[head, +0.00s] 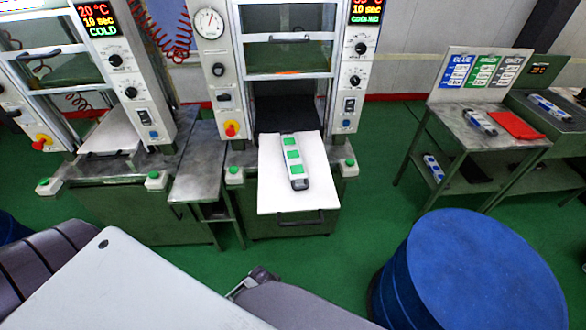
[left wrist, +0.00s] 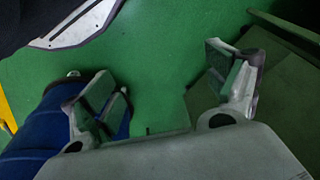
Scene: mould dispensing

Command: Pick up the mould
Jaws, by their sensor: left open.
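A long grey-and-white mould (head: 295,174) with several green squares lies on the white pull-out plate (head: 270,195) of the middle press. Similar blue-and-white pieces lie on the right-hand tables (head: 480,122). In the left wrist view my left gripper (left wrist: 170,85) is open, with its two fingers wide apart. Nothing is between them but green floor. The mould does not show in that view. In the head view I cannot make out the left gripper's fingers clearly. My right gripper is not in view.
A large blue drum (head: 475,270) stands at the lower right. A second press (head: 130,90) with its own plate stands at the left. A red cloth (head: 515,125) lies on a right-hand table. Green floor (head: 385,215) is free between the middle press and the tables.

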